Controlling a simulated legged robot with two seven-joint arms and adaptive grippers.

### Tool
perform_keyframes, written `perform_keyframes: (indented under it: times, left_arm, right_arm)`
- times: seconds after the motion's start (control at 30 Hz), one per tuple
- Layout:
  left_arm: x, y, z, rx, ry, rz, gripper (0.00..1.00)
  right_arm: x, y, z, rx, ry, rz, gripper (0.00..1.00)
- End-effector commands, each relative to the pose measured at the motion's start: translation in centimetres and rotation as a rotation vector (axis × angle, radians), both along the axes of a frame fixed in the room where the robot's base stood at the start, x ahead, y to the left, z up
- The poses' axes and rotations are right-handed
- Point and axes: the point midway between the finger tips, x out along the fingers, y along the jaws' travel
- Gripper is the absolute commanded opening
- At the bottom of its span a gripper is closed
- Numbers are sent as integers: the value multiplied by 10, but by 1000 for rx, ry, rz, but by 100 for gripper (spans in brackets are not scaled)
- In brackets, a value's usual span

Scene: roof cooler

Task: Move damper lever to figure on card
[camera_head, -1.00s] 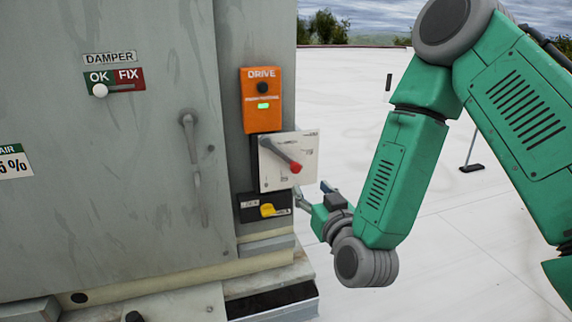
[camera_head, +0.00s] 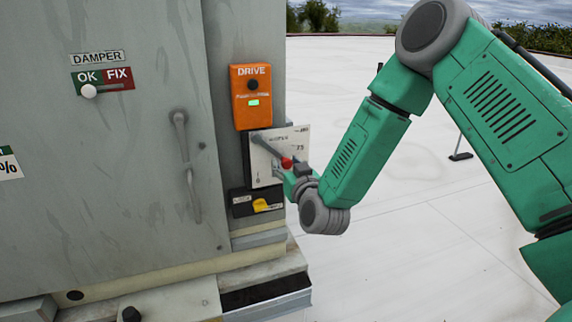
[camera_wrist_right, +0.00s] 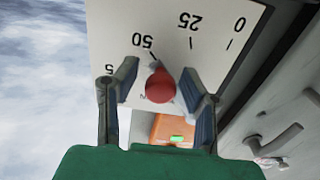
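The damper lever (camera_head: 268,146) is a grey bar with a red knob on a white scale plate (camera_head: 260,171) on the unit's side. In the right wrist view the plate appears upside down with 0, 25, 50 and part of another figure. The red knob (camera_wrist_right: 160,87) shows close to the 50 mark there. My right gripper (camera_head: 290,174) is at the knob; in the wrist view its open fingers (camera_wrist_right: 161,92) stand on either side with gaps. The card (camera_head: 9,165) is cut off at the left edge; only a "%" shows. My left gripper is out of view.
An orange DRIVE box (camera_head: 251,97) with a green light is above the plate, a yellow switch (camera_head: 260,205) below it. A DAMPER OK/FIX slider (camera_head: 103,80) and a door handle (camera_head: 187,165) are on the grey cabinet. The white roof at right is mostly clear.

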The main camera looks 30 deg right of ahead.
Motion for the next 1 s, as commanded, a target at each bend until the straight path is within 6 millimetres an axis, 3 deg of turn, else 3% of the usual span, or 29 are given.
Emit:
perform_keyframes:
  times: [0.03, 0.1, 0.33, 0.63, 1.0]
  left_arm:
    - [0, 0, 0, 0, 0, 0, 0]
    - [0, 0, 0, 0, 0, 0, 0]
    - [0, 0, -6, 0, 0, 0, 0]
    - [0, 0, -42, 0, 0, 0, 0]
    - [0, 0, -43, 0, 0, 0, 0]
  right_arm:
    - [0, 0, 0, 0, 0, 0, 16]
    - [0, 0, 0, 0, 0, 0, 0]
    - [0, 3, -4, 33, -8, 0, 0]
    - [6, 25, -22, 321, -76, 1, 0]
    - [6, 30, -21, 384, -88, 0, 0]
